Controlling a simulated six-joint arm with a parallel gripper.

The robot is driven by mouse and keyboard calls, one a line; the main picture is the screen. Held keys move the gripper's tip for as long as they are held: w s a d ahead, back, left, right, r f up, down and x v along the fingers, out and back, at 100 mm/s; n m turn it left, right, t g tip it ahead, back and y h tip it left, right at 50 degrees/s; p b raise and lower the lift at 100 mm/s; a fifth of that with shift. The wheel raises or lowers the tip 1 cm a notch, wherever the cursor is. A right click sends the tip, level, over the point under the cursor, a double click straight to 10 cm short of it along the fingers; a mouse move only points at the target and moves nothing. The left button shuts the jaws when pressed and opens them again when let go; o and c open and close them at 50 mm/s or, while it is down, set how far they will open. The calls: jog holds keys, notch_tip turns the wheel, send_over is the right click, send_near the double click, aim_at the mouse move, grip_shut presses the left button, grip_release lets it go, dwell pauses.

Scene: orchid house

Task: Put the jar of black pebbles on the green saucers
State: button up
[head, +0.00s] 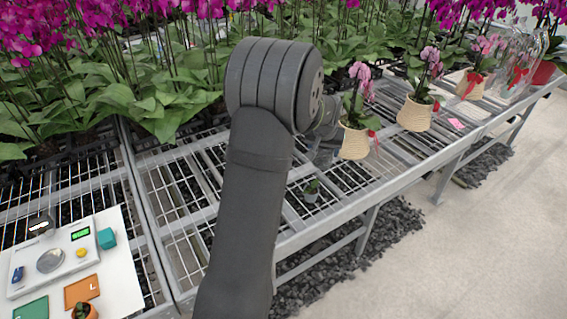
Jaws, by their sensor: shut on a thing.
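My arm rises through the middle of the head view and bends away at a large dark joint. A grey wrist part shows just right of that joint, over the wire bench (180,200). My gripper's fingers cannot be made out behind it, nor can anything held in them. I cannot pick out the jar of black pebbles with certainty. No round green saucers can be made out; a flat green square (31,308) lies at the lower left.
Basket-potted orchids (355,143) line the right edge.

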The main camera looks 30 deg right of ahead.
jog(key=w+a+r, duration=0.3)
jog(key=a, duration=0.5)
jog(key=shift+w+a+f, duration=0.8)
jog(key=shift+w+f, duration=0.95)
jog(key=shift+f, duration=0.05)
jog(key=shift+w+a+f, duration=0.75)
jog(key=shift+w+f, duration=1.05)
jog(key=shift+f, duration=0.05)
jog(key=shift+w+a+f, duration=0.8)
jog(key=shift+w+f, duration=0.95)
jog(key=shift+f, duration=0.05)
jog(key=shift+f, duration=0.15)
jog(key=o, duration=1.3)
jog(key=shift+c, duration=0.2)
jog(key=v, duration=1.2)
jog(key=shift+d, duration=0.1)
